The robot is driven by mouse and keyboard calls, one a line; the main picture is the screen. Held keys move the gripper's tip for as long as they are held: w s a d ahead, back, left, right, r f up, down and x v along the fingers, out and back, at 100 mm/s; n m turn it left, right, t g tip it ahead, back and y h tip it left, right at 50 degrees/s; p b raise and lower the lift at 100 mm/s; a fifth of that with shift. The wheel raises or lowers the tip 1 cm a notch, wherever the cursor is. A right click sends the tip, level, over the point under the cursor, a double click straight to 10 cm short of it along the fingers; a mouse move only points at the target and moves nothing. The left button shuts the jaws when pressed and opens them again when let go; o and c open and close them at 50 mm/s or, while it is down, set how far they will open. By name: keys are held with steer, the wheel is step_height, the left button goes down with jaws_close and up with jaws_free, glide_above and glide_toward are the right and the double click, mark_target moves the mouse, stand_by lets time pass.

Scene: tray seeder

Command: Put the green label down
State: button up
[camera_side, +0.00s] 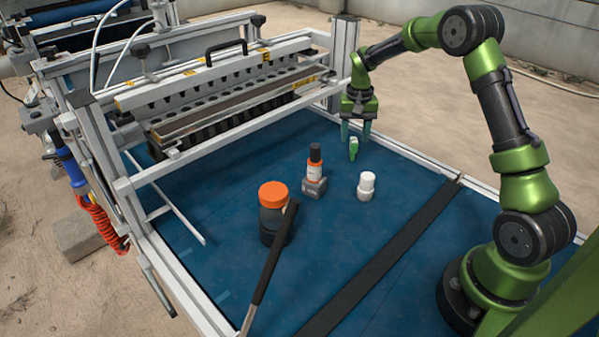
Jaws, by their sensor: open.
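The green label (353,149) is a small bright green tag standing on the blue table surface, toward the back right of the work area. My gripper (356,137) is above and around its top, with its teal fingers pointing down and spread apart. The jaws are open. I cannot tell whether a finger touches the label.
Left of the label stands a dark bottle with an orange band (315,165) on a grey block (314,187). A white bottle (366,186) is in front. A jar with an orange lid (273,194) has a black-handled tool (272,258) beside it. The seeder frame (225,92) stands behind.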

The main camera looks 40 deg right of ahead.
mark_target(354, 140)
steer(key=s+a+r+n+t, duration=0.1)
steer(key=s+a+r, duration=0.15)
steer(key=r, duration=0.55)
steer(key=s+a+r+t, duration=0.1)
steer(key=a+r, duration=0.3)
steer(key=r, duration=0.4)
steer(key=s+a+r+n+t+y, duration=0.2)
steer(key=s+a+n+t, duration=0.2)
steer(key=s+a, duration=1)
steer(key=s+t, duration=0.1)
steer(key=s, duration=0.4)
steer(key=shift+a+r, duration=0.2)
steer(key=shift+a, duration=0.2)
